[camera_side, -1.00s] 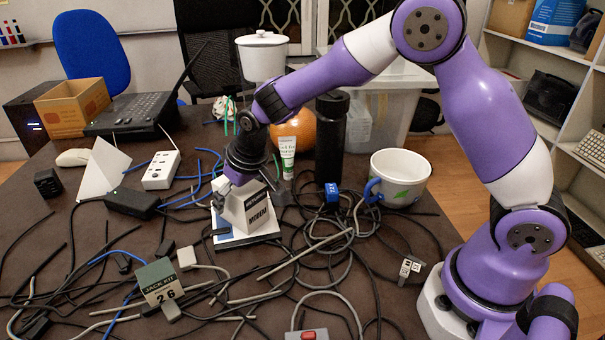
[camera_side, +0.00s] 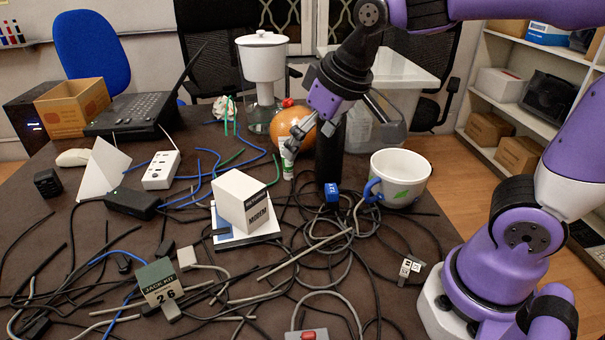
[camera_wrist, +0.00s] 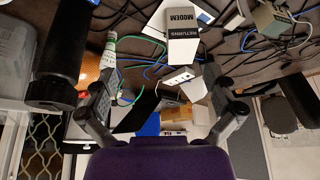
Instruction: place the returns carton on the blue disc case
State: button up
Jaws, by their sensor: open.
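The returns carton (camera_side: 243,200) is a white box with black RETURNS and MODEM labels. It rests on a flat case (camera_side: 222,236) that shows white with blue along its edge; the carton hides much of its top. In the wrist view the carton (camera_wrist: 183,22) is at the top centre, beyond my fingertips. My gripper (camera_side: 308,140) is open and empty, above and to the right of the carton, apart from it, in front of the orange ball. Both fingers show spread in the wrist view (camera_wrist: 162,72).
Tangled cables cover the front of the table. A white tube (camera_side: 288,165), a black cylinder (camera_side: 329,165) and a white mug (camera_side: 401,177) stand near my gripper. A white power strip (camera_side: 161,170) and a black box (camera_side: 132,203) lie left of the carton.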

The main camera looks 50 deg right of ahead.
jog(key=s+d+f, duration=0.1)
jog(key=s+d, duration=0.1)
jog(key=s, duration=0.6)
jog(key=shift+s+f+t, duration=0.15)
jog(key=shift+t, duration=0.15)
